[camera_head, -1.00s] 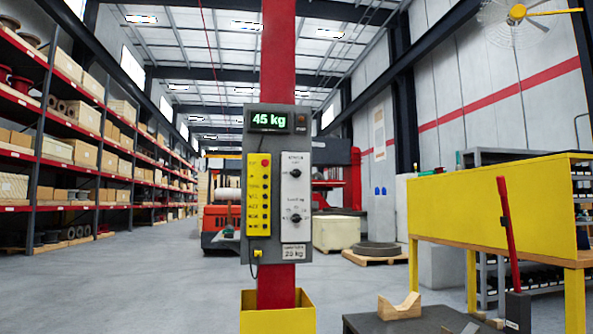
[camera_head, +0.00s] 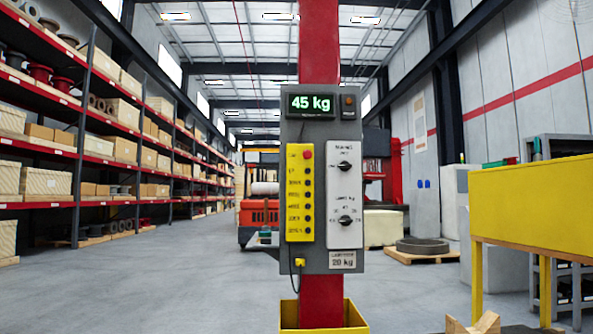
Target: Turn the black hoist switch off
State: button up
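A grey control box (camera_head: 318,262) is mounted on a red post (camera_head: 320,40) ahead of me. Its green display (camera_head: 311,104) reads 45 kg. A white panel on its right side carries two black rotary switches: the upper black switch (camera_head: 344,166), whose label is too blurred to read surely, and the lower black switch (camera_head: 345,221) with small markings around it. A yellow pendant (camera_head: 299,195) with a red button (camera_head: 307,155) and several black buttons is on the left side. My gripper is not in view.
A yellow base guard (camera_head: 358,320) surrounds the post's foot. A yellow-panelled bench (camera_head: 530,205) stands at the right, with a wooden cradle (camera_head: 474,325) at the lower right. Shelving lines the left. The floor left of the post is clear.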

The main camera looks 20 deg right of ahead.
aim_at(345, 166)
jog(key=z, duration=0.1)
jog(key=i, duration=1.8)
jog(key=z, duration=0.35)
